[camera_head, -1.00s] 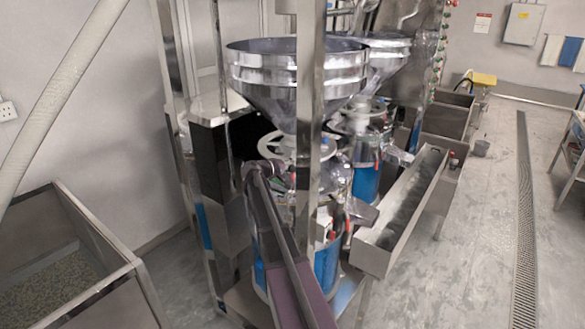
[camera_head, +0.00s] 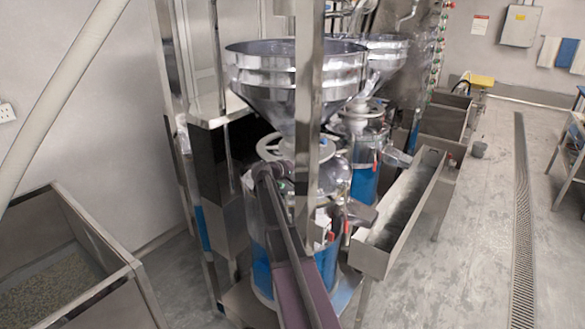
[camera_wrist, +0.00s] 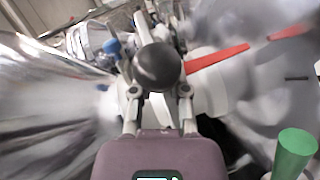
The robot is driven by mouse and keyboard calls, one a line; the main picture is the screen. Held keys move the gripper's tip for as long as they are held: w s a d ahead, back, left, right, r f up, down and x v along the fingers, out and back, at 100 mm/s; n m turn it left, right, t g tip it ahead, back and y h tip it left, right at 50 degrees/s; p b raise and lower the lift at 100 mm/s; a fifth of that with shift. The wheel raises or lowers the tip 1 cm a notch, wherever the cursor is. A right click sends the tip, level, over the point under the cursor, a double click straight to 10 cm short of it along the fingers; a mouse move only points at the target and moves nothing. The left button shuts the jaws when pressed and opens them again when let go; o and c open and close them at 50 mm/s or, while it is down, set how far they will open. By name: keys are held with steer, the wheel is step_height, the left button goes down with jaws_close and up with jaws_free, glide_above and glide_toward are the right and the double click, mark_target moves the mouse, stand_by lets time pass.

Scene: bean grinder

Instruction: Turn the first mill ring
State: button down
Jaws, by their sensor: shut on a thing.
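The first mill stands under the near steel hopper (camera_head: 292,75). Its pale mill ring (camera_head: 268,149) shows just below the hopper, partly hidden by a steel post and my arm. My gripper (camera_wrist: 160,92) is shut on a dark round knob (camera_wrist: 157,66), with a finger on each side of it. In the wrist view a white curved part, probably the ring, shows behind the fingers. In the head view my arm reaches up from the bottom to the ring's near side, and the fingertips are too small to make out.
A steel post (camera_head: 308,120) stands close in front of the mill. A second hopper and mill (camera_head: 368,145) stand behind. A steel trough (camera_head: 402,215) runs at the right. In the wrist view, a red lever (camera_wrist: 217,57) and a green rod (camera_wrist: 294,152) are close on the right.

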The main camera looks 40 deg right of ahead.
steer(key=d, duration=0.1)
steer(key=s+d, duration=0.1)
steer(key=d, duration=0.1)
steer(key=shift+s+d+f, duration=0.1)
steer(key=shift+s, duration=0.1)
steer(key=c, duration=0.7)
jaws_free()
steer(key=shift+w, duration=0.1)
